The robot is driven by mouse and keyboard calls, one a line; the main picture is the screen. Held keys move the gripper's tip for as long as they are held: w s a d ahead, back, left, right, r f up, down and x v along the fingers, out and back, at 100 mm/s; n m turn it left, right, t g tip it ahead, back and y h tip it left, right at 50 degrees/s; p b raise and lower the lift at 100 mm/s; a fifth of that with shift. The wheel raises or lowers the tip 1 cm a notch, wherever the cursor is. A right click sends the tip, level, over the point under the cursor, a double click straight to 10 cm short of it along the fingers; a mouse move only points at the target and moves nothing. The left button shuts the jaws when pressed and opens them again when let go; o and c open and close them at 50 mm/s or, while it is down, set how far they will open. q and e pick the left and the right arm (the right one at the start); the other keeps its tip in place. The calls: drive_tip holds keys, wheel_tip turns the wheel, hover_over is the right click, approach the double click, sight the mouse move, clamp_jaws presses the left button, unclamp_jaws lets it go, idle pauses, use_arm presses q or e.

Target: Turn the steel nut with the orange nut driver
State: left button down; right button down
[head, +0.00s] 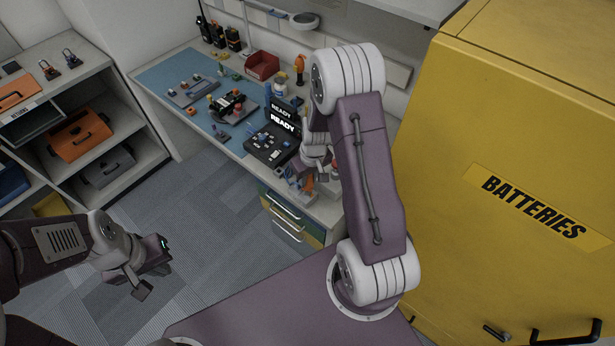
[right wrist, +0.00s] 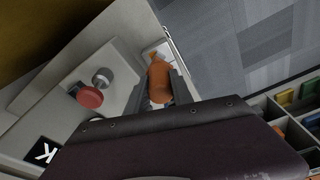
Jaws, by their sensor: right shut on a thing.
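My right gripper (right wrist: 160,88) is shut on the orange nut driver (right wrist: 159,78), holding its handle between the two fingers. In the head view my right gripper (head: 308,183) is low over the near right end of the bench, largely hidden behind my own arm. The driver's lower end is hidden in the right wrist view, so I cannot tell whether it touches anything. I cannot make out the steel nut in either view. My left gripper (head: 150,279) is empty over the floor, far from the bench, its fingers apart.
The bench has a blue mat (head: 160,75), a black unit with a READY screen (head: 282,113) and a red bin (head: 262,65). A red knob (right wrist: 90,97) is beside the driver. A yellow battery cabinet (head: 500,130) stands close on the right. Open shelves (head: 130,110) stand left.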

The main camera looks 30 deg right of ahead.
wheel_tip(320, 180, down, 4)
drive_tip(key=shift+w+r+b, duration=0.15)
drive_tip(key=shift+r+b, duration=0.1)
drive_tip(key=shift+b, duration=0.95)
drive_tip(key=shift+f, duration=0.2)
drive_tip(key=shift+b, duration=0.35)
drive_tip(key=shift+f+b, duration=0.7)
idle(0.4)
idle(0.4)
